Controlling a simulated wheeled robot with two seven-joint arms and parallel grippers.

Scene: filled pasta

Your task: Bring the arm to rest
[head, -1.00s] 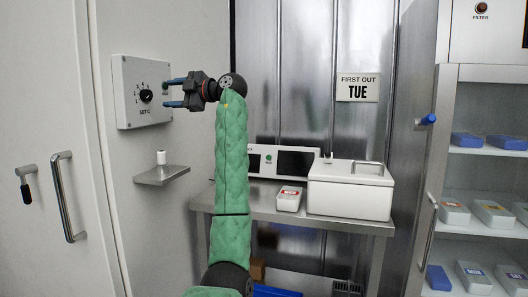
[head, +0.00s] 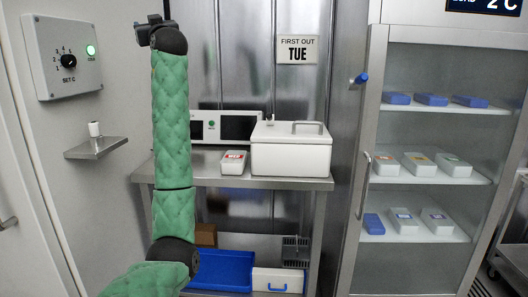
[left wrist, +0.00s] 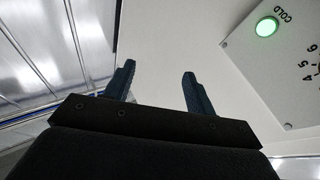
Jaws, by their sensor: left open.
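My left arm (head: 172,130), in a green padded sleeve, rises upright at the left of the head view. My left gripper (head: 140,28) is at its top, near the upper edge of the picture, and its fingers are mostly hidden there. In the left wrist view the left gripper (left wrist: 158,88) is open, with two blue fingers apart and nothing between them. A control panel (head: 50,80) with a black dial (head: 68,61) and a lit green COLD lamp (head: 91,50) is on the wall to the left, apart from the gripper. My right gripper is out of view.
A steel table (head: 310,183) holds a white lidded box (head: 291,155), a small labelled tub (head: 233,163) and a display unit (head: 198,116). A small wall shelf (head: 97,147) juts out at left. A glass-fronted cabinet (head: 372,90) with tubs stands at right.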

